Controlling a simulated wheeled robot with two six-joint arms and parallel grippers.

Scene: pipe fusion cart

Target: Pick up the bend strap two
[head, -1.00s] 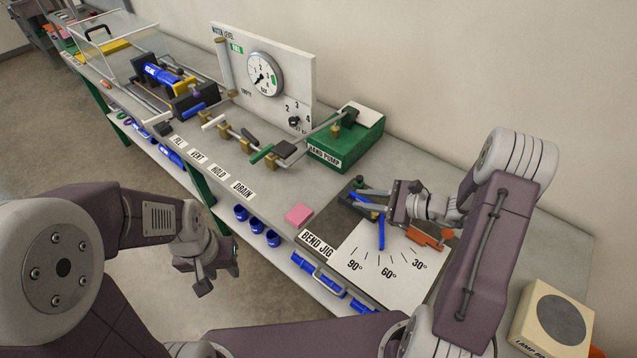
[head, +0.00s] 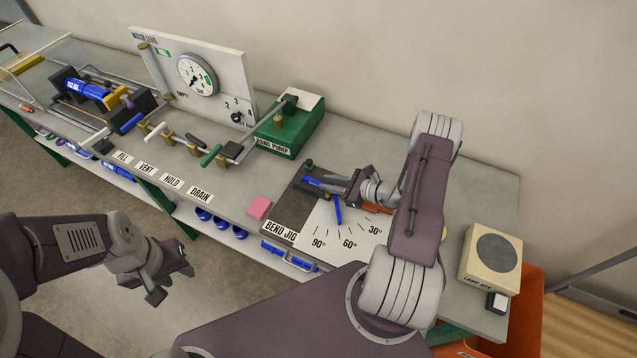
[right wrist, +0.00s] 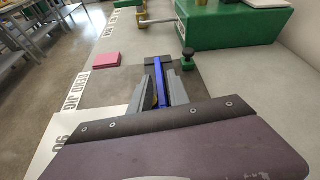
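The bend jig (head: 308,222) is a dark plate with a white angle sheet at the bench's front. A blue bar (head: 338,209) lies over it, with another blue piece beside my fingers. I cannot tell which part is bend strap two; no label shows it. My right gripper (head: 325,185) is low over the jig's back, fingers apart. In the right wrist view the grey fingers flank a blue bar (right wrist: 160,78) that runs to a dark block (right wrist: 164,61). An orange part (head: 375,208) is partly hidden under my right wrist. My left gripper (head: 170,280) hangs in front of the bench, away from the jig.
A green hand pump (head: 290,128) stands behind the jig, near a dark knob (right wrist: 188,56). A pink block (head: 259,207) lies left of the jig. A cream lamp box (head: 490,253) stands at the right end. The bench between the jig and the wall is clear.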

